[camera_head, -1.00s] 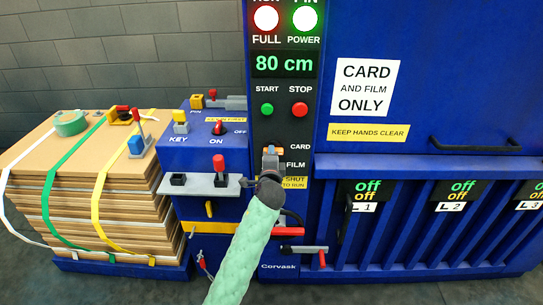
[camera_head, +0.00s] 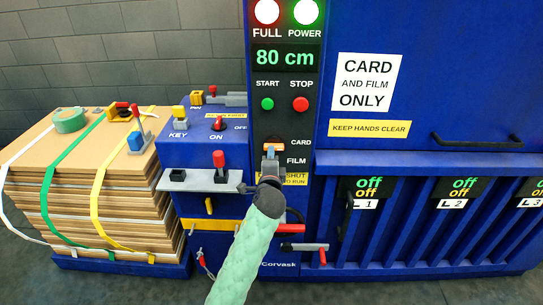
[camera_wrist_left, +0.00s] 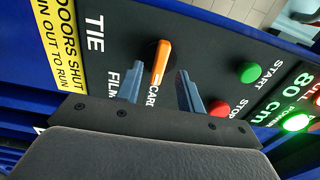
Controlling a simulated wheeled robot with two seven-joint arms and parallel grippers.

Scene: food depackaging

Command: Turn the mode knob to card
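The mode knob is an orange bar on a dark disc (camera_head: 275,146) on the control panel, beside the CARD and FILM labels. In the left wrist view the orange knob (camera_wrist_left: 161,62) has its lower end toward the word CARD (camera_wrist_left: 152,96); TIE and FILM lie to the left. My left gripper (camera_head: 270,153) is in front of the knob and partly covers it in the head view. In the left wrist view its two fingers (camera_wrist_left: 159,69) are open, one on each side of the knob, with gaps showing. My right gripper is not in view.
The green start button (camera_head: 267,104) and red stop button (camera_head: 300,104) are above the knob. A red-handled lever (camera_head: 291,229) is below. Strapped cardboard (camera_head: 90,190) stands at far left.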

